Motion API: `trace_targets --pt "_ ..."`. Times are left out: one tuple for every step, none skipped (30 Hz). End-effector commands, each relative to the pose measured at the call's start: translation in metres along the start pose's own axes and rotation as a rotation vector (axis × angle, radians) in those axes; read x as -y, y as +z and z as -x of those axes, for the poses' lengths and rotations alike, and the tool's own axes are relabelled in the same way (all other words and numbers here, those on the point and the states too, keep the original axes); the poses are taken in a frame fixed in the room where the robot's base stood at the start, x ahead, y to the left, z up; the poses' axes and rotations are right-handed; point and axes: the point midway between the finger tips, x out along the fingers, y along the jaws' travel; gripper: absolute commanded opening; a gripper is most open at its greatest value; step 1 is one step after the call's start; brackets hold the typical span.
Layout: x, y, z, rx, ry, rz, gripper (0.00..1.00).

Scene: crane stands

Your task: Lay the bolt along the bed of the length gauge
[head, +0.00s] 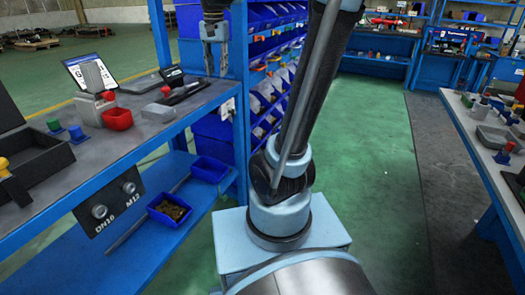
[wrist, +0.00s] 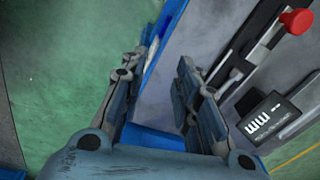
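My gripper (head: 215,66) hangs with its fingers down beyond the right end of the left bench. In the wrist view my gripper (wrist: 163,62) has its two fingers apart, with no bolt visible between them. What looks like the length gauge (head: 184,92) is a long dark device on the bench, left of my gripper. In the wrist view the gauge (wrist: 251,50) lies right of the fingers, with a red knob (wrist: 296,21) and a display marked mm (wrist: 268,122). I cannot make out a single bolt in either view.
A blue bin rack (head: 270,60) stands behind. Green floor (head: 370,150) is clear to the right.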

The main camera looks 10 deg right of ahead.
Motion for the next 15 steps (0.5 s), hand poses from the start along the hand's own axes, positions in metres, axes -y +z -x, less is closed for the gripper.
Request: trace_targets --pt "-0.018 0.009 -0.009 -0.006 -0.003 0.020 0.29" --pt "-0.027 0.014 -0.015 -0.010 -0.006 0.036 0.29" --pt "-0.038 0.021 -0.022 -0.015 -0.008 0.057 0.29" --pt "-0.047 0.025 -0.027 -0.020 -0.011 0.072 0.29" --pt "-0.055 0.030 -0.033 -0.024 -0.013 0.088 0.29" --pt "-0.066 0.037 -0.041 -0.030 -0.015 0.110 0.29" --pt "-0.075 0.043 -0.048 -0.034 -0.016 0.125 0.29" --pt "-0.083 0.048 -0.054 -0.038 -0.017 0.142 0.29" --pt "-0.093 0.055 -0.062 -0.045 -0.019 0.163 0.29" --pt "-0.100 0.060 -0.069 -0.050 -0.020 0.179 0.29" --pt "-0.108 0.066 -0.076 -0.055 -0.021 0.194 0.29" --pt "-0.117 0.073 -0.086 -0.061 -0.022 0.216 0.29" --pt "-0.124 0.078 -0.093 -0.065 -0.022 0.230 0.29" --pt "-0.131 0.084 -0.101 -0.070 -0.022 0.246 0.29" --pt "-0.140 0.092 -0.111 -0.076 -0.023 0.268 0.29"
